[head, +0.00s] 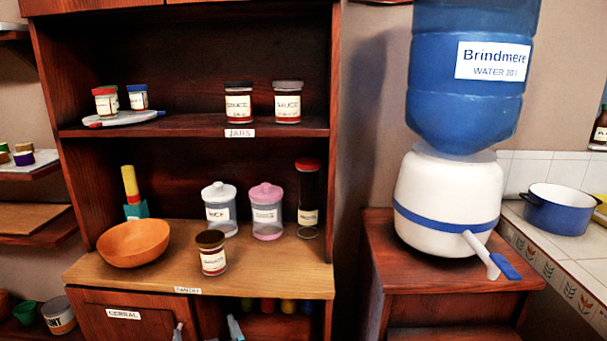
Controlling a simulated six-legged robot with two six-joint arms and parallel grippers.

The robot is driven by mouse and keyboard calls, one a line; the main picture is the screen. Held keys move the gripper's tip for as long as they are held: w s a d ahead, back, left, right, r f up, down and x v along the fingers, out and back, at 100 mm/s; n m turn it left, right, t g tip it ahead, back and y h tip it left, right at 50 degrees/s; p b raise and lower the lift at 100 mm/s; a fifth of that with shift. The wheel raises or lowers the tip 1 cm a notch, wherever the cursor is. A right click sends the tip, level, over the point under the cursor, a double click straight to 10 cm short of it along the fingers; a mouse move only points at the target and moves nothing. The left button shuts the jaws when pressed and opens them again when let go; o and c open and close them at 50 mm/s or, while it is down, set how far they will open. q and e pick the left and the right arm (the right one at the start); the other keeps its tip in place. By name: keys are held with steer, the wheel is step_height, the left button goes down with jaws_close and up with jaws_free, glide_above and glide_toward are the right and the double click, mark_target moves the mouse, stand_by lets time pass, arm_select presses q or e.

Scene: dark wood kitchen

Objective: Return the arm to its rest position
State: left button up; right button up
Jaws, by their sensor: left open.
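My left gripper (206,331) shows only at the bottom edge, left of centre. Its two fingertips stand well apart in front of the lower cabinet, with nothing between them. The rest of that arm is out of frame. It is below the wooden counter (290,285) and touches nothing that I can make out. My right gripper does not show.
A dark-lidded jar (213,255) stands near the counter's front edge, beside a wooden bowl (133,243). Lidded canisters (220,212) stand behind. At right, a water dispenser (448,205) has its tap sticking forward. A blue pot (561,212) sits on the tiled counter.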

arm_select(q)
steer(key=s+a+f+m+g+h, duration=0.1)
steer(key=s+a+f+g, duration=0.1)
steer(key=f, duration=0.6)
steer(key=s+a+f+m+g+h, duration=0.1)
steer(key=a+f+g+h, duration=0.15)
steer(key=f, duration=0.65)
steer(key=s+d+f+g+h, duration=0.2)
steer(key=s+f+g+h, duration=0.1)
steer(key=s+f, duration=0.55)
steer(key=s+d+f+m+g+h, duration=0.1)
steer(key=s+d+f+g+h, duration=0.3)
steer(key=s, duration=0.4)
steer(key=s+d+f+g+h, duration=0.1)
steer(key=s+d+f+g, duration=0.3)
steer(key=s, duration=0.4)
step_height(320, 180, up, 15)
steer(key=d+p, duration=0.1)
steer(key=p, duration=1.3)
steer(key=shift+w, duration=0.25)
steer(key=shift+w+d+f, duration=0.1)
steer(key=shift+f, duration=0.1)
